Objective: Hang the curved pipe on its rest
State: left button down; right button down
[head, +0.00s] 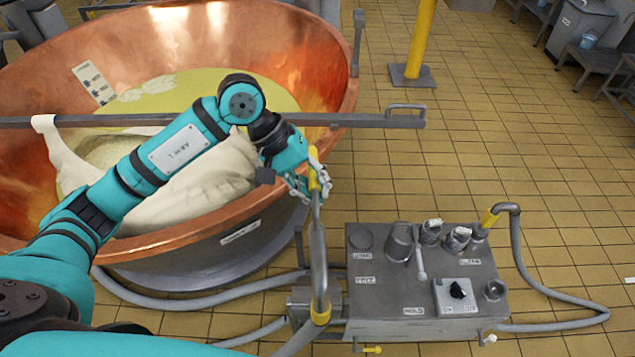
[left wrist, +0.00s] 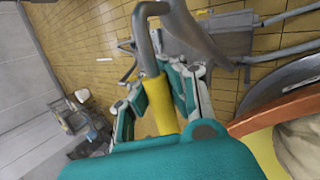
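The curved pipe (head: 319,255) is grey with yellow sleeves. It rises beside the left end of the control box, and its lower yellow sleeve is near a grey block there. My left gripper (head: 313,182) is at the upper yellow sleeve, just outside the copper vat's rim. In the left wrist view, my left gripper (left wrist: 158,95) has its fingers on both sides of the yellow sleeve (left wrist: 159,103) and appears closed on it. The grey bend (left wrist: 145,30) extends beyond the fingers. I cannot clearly identify the rest. My right gripper is not in view.
The copper vat (head: 335,75) holds pale cloth (head: 190,195) below a grey crossbar (head: 365,120). The control box (head: 375,295) has knobs and a hose (head: 520,250). A yellow post (head: 420,40) stands behind. Tiled floor right of the vat is mostly clear.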

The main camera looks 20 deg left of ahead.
pick_arm(q)
jog(key=w+f+b, duration=0.1)
jog(key=f, duration=0.3)
jog(key=w+f+b, duration=0.1)
jog(key=f, duration=0.3)
jog(key=w+a+f+b, duration=0.1)
jog(key=f+b, duration=0.1)
jog(key=f, duration=0.3)
jog(key=shift+w+a, duration=0.1)
jog(key=shift+w, duration=0.2)
jog(key=f+b, duration=0.1)
jog(key=f, duration=0.1)
jog(key=w+f+b, duration=0.1)
jog(key=f, duration=0.2)
jog(key=f+b, duration=0.1)
jog(key=f, duration=0.1)
jog(key=shift+w+a+f, duration=0.2)
jog(key=shift+w+a, duration=0.1)
jog(key=shift+w, duration=0.1)
jog(key=shift+w+a+f+b, duration=0.1)
jog(key=shift+w+f+b, duration=0.25)
jog(key=shift+f, duration=0.55)
jog(key=shift+w+a+f+b, duration=0.1)
jog(key=shift+f+b, duration=0.4)
jog(key=shift+f, duration=0.35)
jog(key=shift+w+a+f+b, duration=0.1)
jog(key=shift+w+f+b, duration=0.25)
jog(key=shift+f, duration=0.55)
jog(key=shift+s, duration=0.1)
